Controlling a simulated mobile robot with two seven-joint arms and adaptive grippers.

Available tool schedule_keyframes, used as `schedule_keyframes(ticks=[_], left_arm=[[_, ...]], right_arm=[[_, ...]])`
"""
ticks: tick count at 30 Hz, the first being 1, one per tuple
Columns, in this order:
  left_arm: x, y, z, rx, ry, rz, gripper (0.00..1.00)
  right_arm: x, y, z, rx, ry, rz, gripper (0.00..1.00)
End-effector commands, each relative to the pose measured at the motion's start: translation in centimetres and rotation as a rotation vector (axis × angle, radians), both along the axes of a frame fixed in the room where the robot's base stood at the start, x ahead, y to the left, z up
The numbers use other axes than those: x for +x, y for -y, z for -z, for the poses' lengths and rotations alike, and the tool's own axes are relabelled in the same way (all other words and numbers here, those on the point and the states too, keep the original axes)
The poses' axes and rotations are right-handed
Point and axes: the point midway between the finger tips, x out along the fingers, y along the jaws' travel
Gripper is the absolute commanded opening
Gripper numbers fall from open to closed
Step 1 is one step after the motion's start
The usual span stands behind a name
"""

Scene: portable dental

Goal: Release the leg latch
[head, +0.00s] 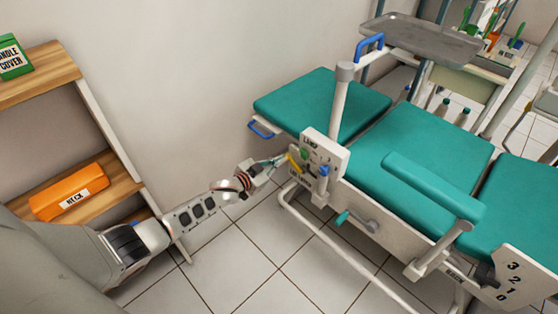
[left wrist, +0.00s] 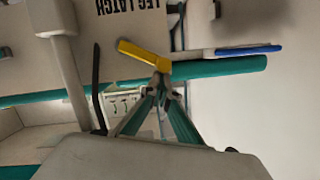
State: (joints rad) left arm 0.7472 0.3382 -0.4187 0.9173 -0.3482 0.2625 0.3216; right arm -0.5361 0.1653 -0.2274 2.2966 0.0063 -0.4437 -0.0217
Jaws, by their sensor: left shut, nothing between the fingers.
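The leg latch is a yellow lever (head: 294,162) low on the left side of the white control panel (head: 326,152) of the teal dental chair. In the left wrist view the yellow lever (left wrist: 142,56) sits under upside-down "LEG LATCH" lettering (left wrist: 142,5) and slants across the picture. My left gripper (head: 281,160) reaches in from the left, with its tips by the lever. In the left wrist view my left gripper (left wrist: 162,76) is shut and empty, its tips at the lever's right end. I cannot tell whether they touch. My right gripper is not in view.
A blue handle (head: 262,130) sticks out from the leg section (head: 318,102) above my left gripper. A green knob (head: 305,154) and a blue knob (head: 323,171) are on the panel. A wooden shelf (head: 90,195) with an orange box (head: 70,190) stands left. Tiled floor is clear below.

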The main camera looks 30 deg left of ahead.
Motion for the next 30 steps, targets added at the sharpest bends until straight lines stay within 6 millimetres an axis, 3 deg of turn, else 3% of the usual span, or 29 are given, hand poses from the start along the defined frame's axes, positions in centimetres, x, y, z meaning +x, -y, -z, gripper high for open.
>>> schedule_keyframes(ticks=[7,11,15,17,30], left_arm=[[0.0,0.0,-0.7,0.003,0.002,-0.001,0.0],[0.2,0.1,-3.0,0.002,0.012,-0.002,0.0],[0.2,0.3,-5.9,0.001,0.018,-0.005,0.0],[-1.4,-0.2,-5.2,0.002,0.01,-0.005,0.0],[-8.3,-1.9,-6.1,0.001,0.004,-0.004,0.0]], right_arm=[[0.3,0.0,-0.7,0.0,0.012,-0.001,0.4],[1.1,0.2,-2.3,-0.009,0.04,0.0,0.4],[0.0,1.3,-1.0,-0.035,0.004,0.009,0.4],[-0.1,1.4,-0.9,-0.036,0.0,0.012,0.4],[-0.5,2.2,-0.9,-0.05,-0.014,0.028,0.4]])
